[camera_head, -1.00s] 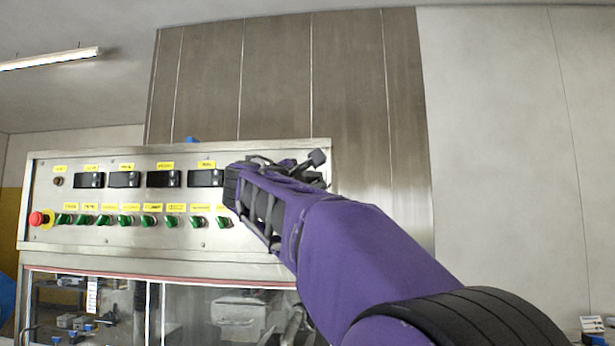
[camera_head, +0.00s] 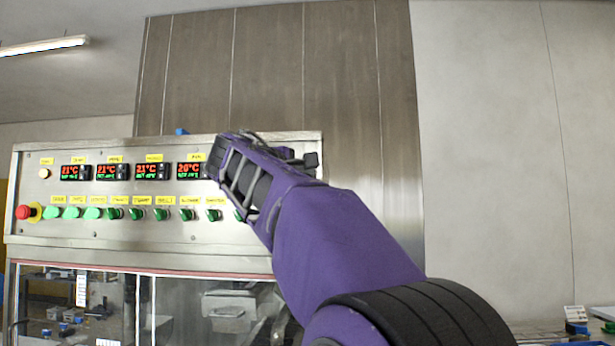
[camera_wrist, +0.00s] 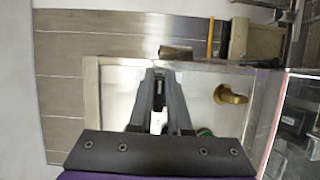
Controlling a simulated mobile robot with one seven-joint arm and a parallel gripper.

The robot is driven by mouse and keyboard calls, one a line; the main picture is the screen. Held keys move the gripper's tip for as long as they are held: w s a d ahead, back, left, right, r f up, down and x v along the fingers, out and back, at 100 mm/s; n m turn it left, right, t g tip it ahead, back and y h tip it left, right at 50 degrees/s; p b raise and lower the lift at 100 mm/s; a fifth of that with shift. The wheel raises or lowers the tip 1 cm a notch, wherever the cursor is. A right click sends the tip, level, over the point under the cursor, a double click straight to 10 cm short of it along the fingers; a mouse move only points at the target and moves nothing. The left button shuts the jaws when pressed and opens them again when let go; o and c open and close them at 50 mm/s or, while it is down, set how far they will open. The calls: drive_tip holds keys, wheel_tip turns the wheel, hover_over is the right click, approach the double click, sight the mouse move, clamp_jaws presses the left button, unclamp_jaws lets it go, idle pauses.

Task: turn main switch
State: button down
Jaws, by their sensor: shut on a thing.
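The steel control panel (camera_head: 120,232) fills the left of the head view. My gripper (camera_wrist: 158,75) is at the panel's right end, its two dark fingers close together in the wrist view. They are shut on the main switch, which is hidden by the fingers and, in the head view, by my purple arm. The switch's angle cannot be seen. The panel's displays (camera_head: 153,172) are lit with red and green figures.
A red emergency button (camera_head: 24,212) is at the panel's left end. A row of green knobs (camera_head: 137,214) runs below the displays. A brass-coloured knob (camera_wrist: 230,95) is right of my fingers in the wrist view. Glass doors (camera_head: 180,308) are below the panel.

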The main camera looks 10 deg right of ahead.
drive_tip(key=shift+w+a, duration=0.1)
drive_tip(key=shift+a, duration=0.1)
drive_tip(key=c, duration=0.9)
unclamp_jaws()
drive_tip(key=shift+o, duration=0.2)
drive_tip(key=shift+w, duration=0.1)
drive_tip(key=shift+w+f, duration=0.1)
drive_tip(key=b+v, duration=0.2)
drive_tip(key=v, duration=1.5)
drive_tip(key=shift+s, duration=0.35)
